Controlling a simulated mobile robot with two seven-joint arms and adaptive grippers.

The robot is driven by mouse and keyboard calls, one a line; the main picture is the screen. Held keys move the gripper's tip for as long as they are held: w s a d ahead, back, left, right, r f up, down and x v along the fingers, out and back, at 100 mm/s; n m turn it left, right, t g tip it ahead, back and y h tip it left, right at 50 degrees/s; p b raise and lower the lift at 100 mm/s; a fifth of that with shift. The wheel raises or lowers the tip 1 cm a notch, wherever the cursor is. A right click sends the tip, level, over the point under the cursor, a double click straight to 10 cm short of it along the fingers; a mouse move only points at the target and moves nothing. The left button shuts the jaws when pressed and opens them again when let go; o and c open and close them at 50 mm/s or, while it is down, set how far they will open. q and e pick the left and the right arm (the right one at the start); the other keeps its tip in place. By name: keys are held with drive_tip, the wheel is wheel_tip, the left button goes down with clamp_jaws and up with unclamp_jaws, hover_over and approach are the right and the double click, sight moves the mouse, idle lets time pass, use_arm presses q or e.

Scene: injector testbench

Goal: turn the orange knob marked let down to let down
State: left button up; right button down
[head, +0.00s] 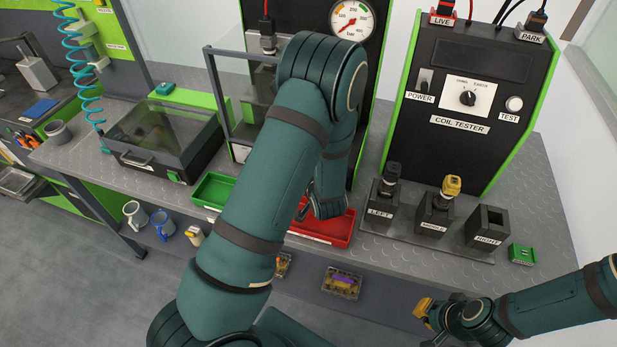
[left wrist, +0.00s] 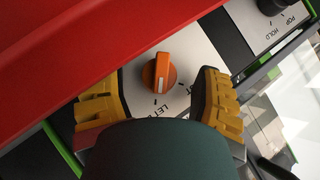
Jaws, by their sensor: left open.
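The orange knob (left wrist: 160,70) shows in the left wrist view on a pale label plate (left wrist: 205,45). Its white line points down in the picture, toward the letters LET; the rest of that word is hidden. My left gripper (left wrist: 161,86) is open, with one yellow-padded finger on each side of the knob and a visible gap to both. In the head view my left arm hides the knob. My right gripper (head: 425,314) is at the lower right of the head view, away from the bench top; its finger opening is unclear.
A red tray (head: 340,228) and a green tray (head: 213,188) lie on the bench near my left arm. A pressure gauge (head: 352,19) sits above. Black holders marked left (head: 380,212), middle (head: 432,221) and right (head: 486,240) stand before the coil tester (head: 465,100).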

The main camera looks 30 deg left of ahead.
use_arm(q)
drive_tip(key=v, duration=1.2)
idle(0.3)
